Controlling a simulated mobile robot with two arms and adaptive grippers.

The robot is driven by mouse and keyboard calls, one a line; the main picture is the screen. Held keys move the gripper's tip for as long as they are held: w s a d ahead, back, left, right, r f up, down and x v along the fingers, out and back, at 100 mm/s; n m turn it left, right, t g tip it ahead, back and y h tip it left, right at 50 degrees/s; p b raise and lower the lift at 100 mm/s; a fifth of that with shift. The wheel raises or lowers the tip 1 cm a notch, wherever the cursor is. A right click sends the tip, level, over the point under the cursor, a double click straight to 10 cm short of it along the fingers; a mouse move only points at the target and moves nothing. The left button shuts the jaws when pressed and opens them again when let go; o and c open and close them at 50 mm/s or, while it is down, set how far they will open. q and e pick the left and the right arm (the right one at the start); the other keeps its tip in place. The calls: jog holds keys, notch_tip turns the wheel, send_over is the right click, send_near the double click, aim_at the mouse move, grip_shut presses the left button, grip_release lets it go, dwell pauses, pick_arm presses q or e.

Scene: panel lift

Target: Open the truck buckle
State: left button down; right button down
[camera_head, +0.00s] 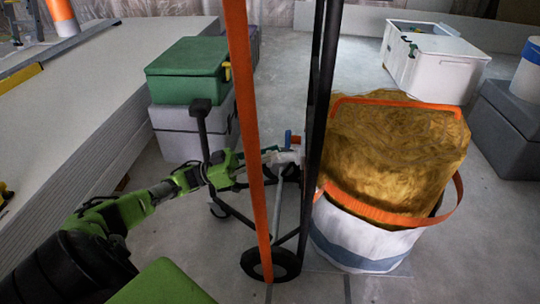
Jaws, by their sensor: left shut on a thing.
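The hand truck (312,110) stands upright in the middle, with dark upright rails, a wheel (270,266) at the bottom and an orange strap (246,110) running down its near side. A small pale fitting (285,157), which looks like the truck buckle, sits behind the strap near the rails, beside a small blue and red part. My left gripper (266,163) reaches in from the left at this fitting and is shut on it. The strap hides part of the fingers, so the exact grip is unclear. My right gripper is not in view.
A white bucket (355,243) with yellow-brown filling and orange bands stands right of the truck. A green case (187,68) sits on a grey box at the left, beside stacked panels (80,120). A white cooler (436,62) and a grey box (505,120) stand at the right.

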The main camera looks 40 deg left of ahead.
pick_arm(q)
jog(key=shift+w+a, duration=0.15)
dwell(0.4)
jog(key=c, duration=2)
grip_release()
jog(key=shift+c, duration=0.2)
jog(key=shift+f, duration=0.1)
jog(key=v, duration=1.2)
jog(key=shift+t, duration=0.3)
